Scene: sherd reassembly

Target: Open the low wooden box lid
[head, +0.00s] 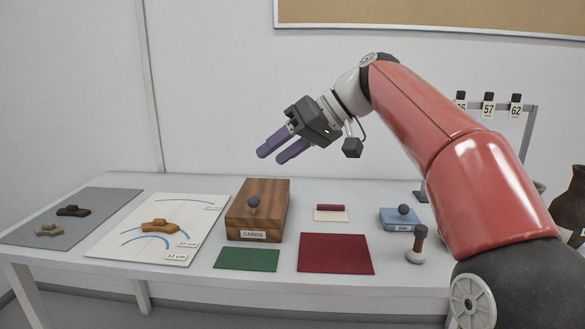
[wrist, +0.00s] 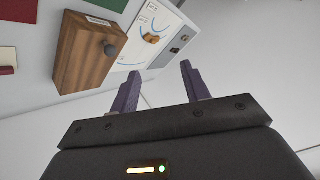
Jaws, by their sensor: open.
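The low wooden box (head: 240,221) stands on the table, with its lid (head: 263,193) shut. The fingers also show in the wrist view (wrist: 160,72).
A white sheet with blue arcs (head: 110,240) carries an orange-brown sherd (head: 160,226). A grey mat (head: 95,204) with two sherds lies far left. Green (head: 247,259) and red (head: 335,254) mats lie in front. A blue block (head: 398,217) and a wooden-handled tool (head: 418,243) stand right.

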